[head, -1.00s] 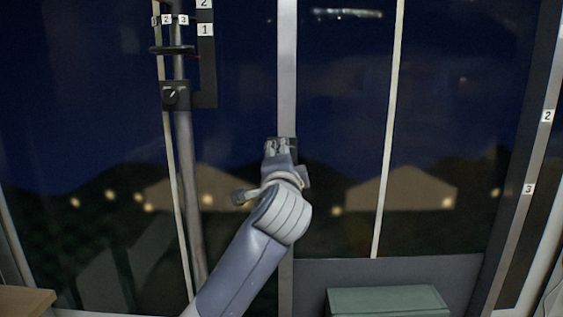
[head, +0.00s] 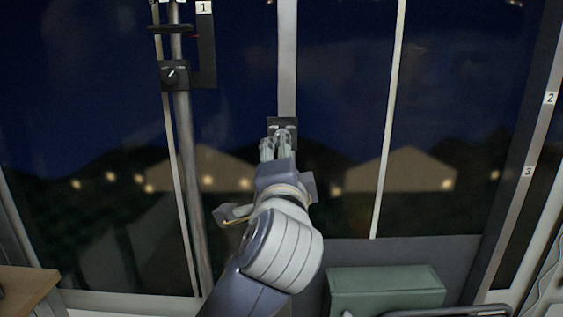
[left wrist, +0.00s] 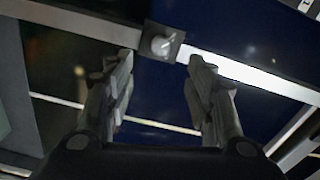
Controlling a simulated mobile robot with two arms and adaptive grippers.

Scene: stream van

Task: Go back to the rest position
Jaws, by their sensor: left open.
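My left gripper (head: 277,148) is in the middle of the head view, its arm rising from the bottom, fingers pointing up and away. Just beyond its fingertips is a small dark plate with a pale round knob (head: 283,124), fixed on a light vertical window post. In the left wrist view the two fingers (left wrist: 160,75) are spread apart with nothing between them. The knob plate (left wrist: 174,50) shows past the gap, apart from the fingers. My right gripper is not in view.
A black dial box (head: 174,76) sits on a pole at left. A green box (head: 385,288) stands at lower right and a wooden surface (head: 25,285) at lower left. Dark windows fill the back.

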